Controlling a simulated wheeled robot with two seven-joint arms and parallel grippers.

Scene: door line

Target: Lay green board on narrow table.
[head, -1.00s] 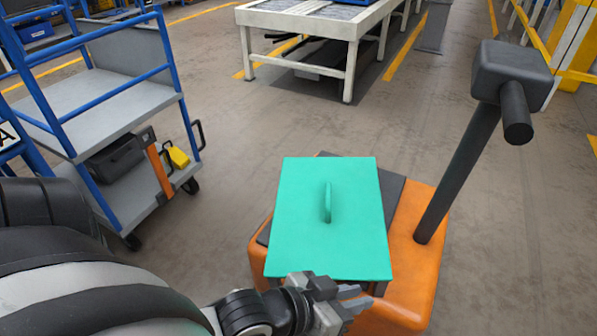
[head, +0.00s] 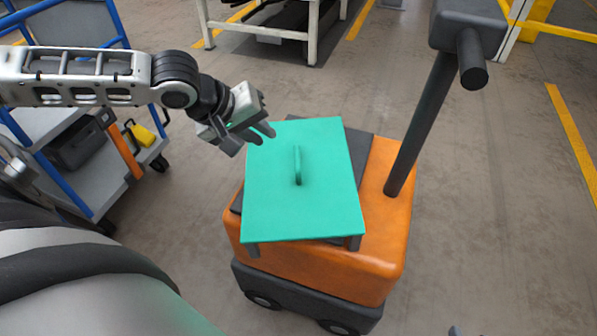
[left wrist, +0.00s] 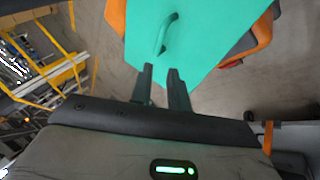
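The green board (head: 325,205) is a flat panel with an upright loop handle (head: 297,166) in its middle. It lies on top of an orange wheeled cart, over a dark plate. My left gripper (head: 266,133) is at the board's far left corner, above it, with its fingers apart and nothing between them. In the left wrist view the two fingers (left wrist: 162,80) point toward the green board (left wrist: 205,38) and its handle (left wrist: 166,34). My right gripper is not in view. No narrow table can be made out for certain.
The orange cart (head: 385,235) has a dark post (head: 430,125) with a grip at its right. A blue-framed grey trolley (head: 95,165) stands at left. A white-legged table (head: 312,35) stands at the back. Floor at right is clear.

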